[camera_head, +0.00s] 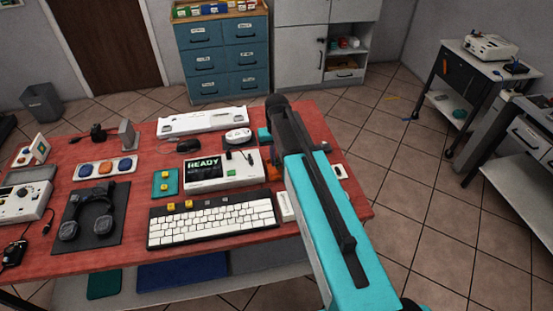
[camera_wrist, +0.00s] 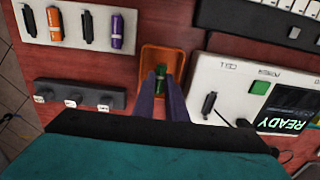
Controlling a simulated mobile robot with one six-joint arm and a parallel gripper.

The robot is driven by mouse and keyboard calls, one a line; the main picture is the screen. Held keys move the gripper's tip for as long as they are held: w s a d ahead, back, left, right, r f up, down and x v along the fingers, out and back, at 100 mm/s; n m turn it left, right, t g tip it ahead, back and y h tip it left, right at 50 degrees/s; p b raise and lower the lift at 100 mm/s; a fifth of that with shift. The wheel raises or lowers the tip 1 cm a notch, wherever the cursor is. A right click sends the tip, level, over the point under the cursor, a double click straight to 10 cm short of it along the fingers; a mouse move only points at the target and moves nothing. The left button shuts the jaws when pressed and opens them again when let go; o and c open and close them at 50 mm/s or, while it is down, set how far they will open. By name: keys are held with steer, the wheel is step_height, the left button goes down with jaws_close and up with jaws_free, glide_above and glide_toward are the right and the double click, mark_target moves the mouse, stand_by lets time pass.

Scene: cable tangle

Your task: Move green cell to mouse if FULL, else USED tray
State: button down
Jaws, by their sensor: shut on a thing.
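In the wrist view, my gripper (camera_wrist: 161,84) is shut on the green cell (camera_wrist: 160,71). The cell is between the fingertips, over or inside a small orange tray (camera_wrist: 148,53); I cannot tell whether it touches the tray floor. The white tester (camera_wrist: 202,78) stands right of it, with a dark piece at its CELL spot (camera_wrist: 209,103) and a screen reading READY (camera_wrist: 293,123). In the head view the tester (camera_head: 222,181) also reads READY; my arm hides the gripper and cell. A dark mouse-like object (camera_head: 189,146) lies behind the tester. No tray label is readable.
A white rack (camera_wrist: 76,44) holds several black, purple and orange cells. A dark bar with knobs (camera_wrist: 78,94) lies near the red table's edge. In the head view, a keyboard (camera_head: 212,225) is in front of the tester and a headset (camera_head: 88,213) lies to the left.

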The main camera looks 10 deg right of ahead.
steer(key=c, duration=1.7)
jaws_free()
steer(key=shift+r+b, duration=1.75)
steer(key=shift+r, duration=5.15)
